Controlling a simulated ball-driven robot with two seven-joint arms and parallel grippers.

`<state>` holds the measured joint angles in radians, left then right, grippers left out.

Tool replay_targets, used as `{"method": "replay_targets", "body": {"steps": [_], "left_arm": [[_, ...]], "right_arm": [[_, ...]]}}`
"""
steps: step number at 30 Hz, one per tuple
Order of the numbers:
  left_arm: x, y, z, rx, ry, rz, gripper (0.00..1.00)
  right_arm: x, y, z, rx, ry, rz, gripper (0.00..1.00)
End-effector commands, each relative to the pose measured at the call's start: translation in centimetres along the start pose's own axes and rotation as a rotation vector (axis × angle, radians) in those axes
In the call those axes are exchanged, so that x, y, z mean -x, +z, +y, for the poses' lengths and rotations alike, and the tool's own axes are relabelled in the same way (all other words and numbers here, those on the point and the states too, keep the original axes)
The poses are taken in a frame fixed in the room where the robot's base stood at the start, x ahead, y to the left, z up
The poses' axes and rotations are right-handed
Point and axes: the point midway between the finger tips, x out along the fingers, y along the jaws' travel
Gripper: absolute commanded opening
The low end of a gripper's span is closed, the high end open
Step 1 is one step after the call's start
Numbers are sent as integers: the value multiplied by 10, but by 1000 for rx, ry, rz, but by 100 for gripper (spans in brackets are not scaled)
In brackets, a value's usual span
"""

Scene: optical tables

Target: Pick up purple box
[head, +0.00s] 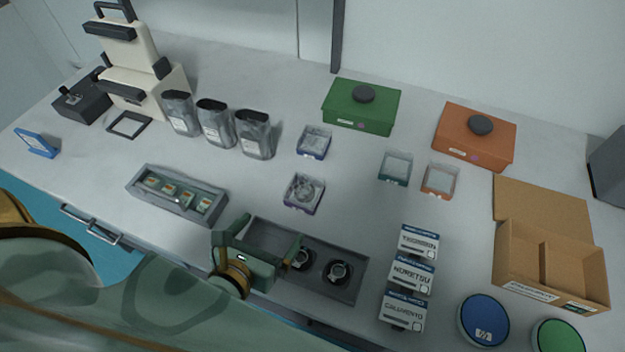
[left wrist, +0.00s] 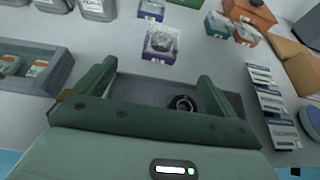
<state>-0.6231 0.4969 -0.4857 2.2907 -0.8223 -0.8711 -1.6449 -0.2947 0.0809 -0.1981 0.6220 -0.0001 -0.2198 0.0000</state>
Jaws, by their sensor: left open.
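A small clear-topped box with a purple base (head: 304,194) stands on the table just beyond the grey tray. It also shows in the left wrist view (left wrist: 161,46), straight ahead of the fingers. A similar box with a blue-violet base (head: 314,142) stands farther back, also seen in the left wrist view (left wrist: 151,10). My left gripper (head: 266,237) is open and empty over the left part of the grey tray, short of the nearer purple box and not touching it. In the left wrist view its two fingers (left wrist: 157,76) point toward that box. My right gripper is not in view.
The grey tray (head: 335,290) holds round black parts. White labelled boxes (head: 411,272) stand to its right. Grey containers (head: 215,123), a green box (head: 361,106) and an orange box (head: 474,136) stand at the back. Clear tabletop surrounds the purple box.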

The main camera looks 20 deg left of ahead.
Motion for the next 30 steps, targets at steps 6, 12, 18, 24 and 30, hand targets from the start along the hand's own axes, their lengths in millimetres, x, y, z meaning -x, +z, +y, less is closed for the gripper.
{"method": "replay_targets", "body": {"steps": [6,12,18,24,30], "left_arm": [[-31,0,0,0,1,-3,95],[-81,-1,0,1,2,-2,95],[-108,-1,0,1,0,0,95],[-130,-2,-3,3,0,-1,95],[-159,-3,-5,0,1,1,95]], "right_arm": [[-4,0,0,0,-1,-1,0],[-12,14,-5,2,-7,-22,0],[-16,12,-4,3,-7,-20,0],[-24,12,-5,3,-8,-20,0],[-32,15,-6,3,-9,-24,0]]}}
